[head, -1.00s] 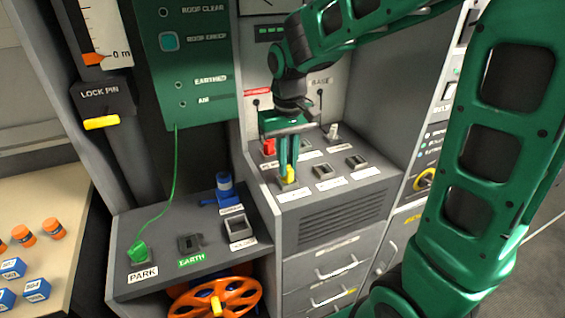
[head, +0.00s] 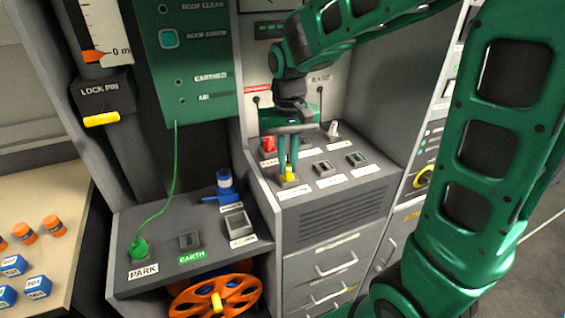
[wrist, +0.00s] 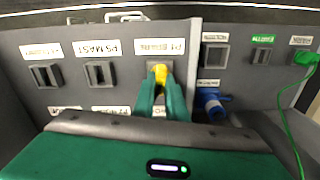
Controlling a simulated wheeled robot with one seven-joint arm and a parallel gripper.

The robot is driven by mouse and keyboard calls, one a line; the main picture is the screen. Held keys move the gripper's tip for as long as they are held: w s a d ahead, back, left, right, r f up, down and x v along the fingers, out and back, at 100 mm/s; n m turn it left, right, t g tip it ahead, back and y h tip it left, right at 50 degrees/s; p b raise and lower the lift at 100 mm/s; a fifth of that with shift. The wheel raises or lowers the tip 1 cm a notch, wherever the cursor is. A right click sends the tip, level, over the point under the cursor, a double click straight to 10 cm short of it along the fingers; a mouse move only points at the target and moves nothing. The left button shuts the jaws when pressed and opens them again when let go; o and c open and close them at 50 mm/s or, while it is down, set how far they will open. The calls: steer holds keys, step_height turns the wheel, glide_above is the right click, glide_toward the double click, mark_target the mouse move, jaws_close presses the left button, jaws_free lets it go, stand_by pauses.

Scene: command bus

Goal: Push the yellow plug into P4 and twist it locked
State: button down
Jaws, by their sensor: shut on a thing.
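The yellow plug (head: 289,178) is upright at the front-left socket of the grey socket panel (head: 335,203). My gripper (head: 288,169) points down and is shut on the plug. In the wrist view the plug (wrist: 159,74) shows between my two green fingertips (wrist: 162,88), over the socket whose label (wrist: 160,46) seems to read P4. The plug's lower end meets the socket. My fingers hide part of it, and I cannot tell how deep it sits or whether it is locked.
Two empty sockets, P5 (wrist: 97,73) and one beside it (wrist: 45,74), share the front row. A red plug (head: 268,144) and a pale plug (head: 333,130) stand behind. A blue plug (head: 225,187) and a green cabled plug (head: 139,248) are on the lower shelf to the left.

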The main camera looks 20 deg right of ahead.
steer(key=shift+s+f+m, duration=0.1)
steer(key=shift+m, duration=1)
steer(key=shift+m, duration=2)
steer(key=shift+m, duration=1)
steer(key=c, duration=1.7)
jaws_free()
